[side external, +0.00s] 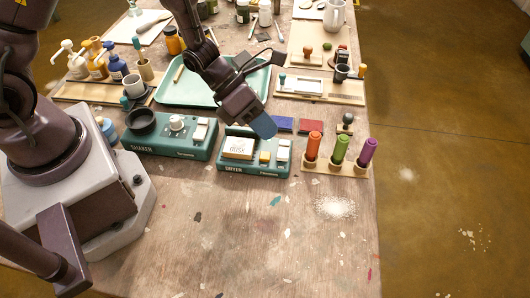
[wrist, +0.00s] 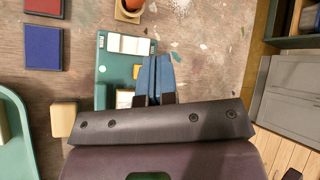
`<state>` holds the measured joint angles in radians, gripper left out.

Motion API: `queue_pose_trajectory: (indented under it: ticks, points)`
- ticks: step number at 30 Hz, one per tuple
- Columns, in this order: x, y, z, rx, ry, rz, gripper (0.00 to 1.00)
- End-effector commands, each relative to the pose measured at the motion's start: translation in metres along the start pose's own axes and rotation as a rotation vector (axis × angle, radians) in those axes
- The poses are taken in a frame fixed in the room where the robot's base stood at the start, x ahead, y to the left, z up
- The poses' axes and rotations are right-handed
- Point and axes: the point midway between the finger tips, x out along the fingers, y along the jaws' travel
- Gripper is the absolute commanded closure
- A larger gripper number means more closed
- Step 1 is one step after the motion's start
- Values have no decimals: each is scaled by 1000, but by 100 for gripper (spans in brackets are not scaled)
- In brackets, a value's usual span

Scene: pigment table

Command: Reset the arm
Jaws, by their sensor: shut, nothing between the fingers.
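My gripper (side external: 263,126) has blue fingertips and hangs above the green dryer box (side external: 254,168), over its back right part. In the wrist view, the two blue fingers of my gripper (wrist: 155,80) lie side by side, shut, with nothing held. The dryer (wrist: 119,67) is below them, partly hidden by the fingers and the wrist housing. A white labelled block (side external: 239,148) sits on the dryer's top. The gap between the fingertips and the dryer is hard to judge.
The green shaker box (side external: 172,138) stands left of the dryer. A wooden rack (side external: 336,169) with orange, green and purple sticks stands right. Blue (side external: 283,124) and red (side external: 311,127) pads lie behind. A green tray (side external: 190,91) is farther back. The front table is mostly clear.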

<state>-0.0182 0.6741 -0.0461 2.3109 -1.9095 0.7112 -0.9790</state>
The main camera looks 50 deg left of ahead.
Motion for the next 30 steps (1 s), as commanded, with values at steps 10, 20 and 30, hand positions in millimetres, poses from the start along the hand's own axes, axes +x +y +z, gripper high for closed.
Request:
queue_pose_trajectory:
  ticks: [10,20,30]
  points:
    - [-9,-7,6,0,1,0,100]
    - [-9,-7,6,0,1,0,100]
    - [-11,-18,-8,287,65,-75,100]
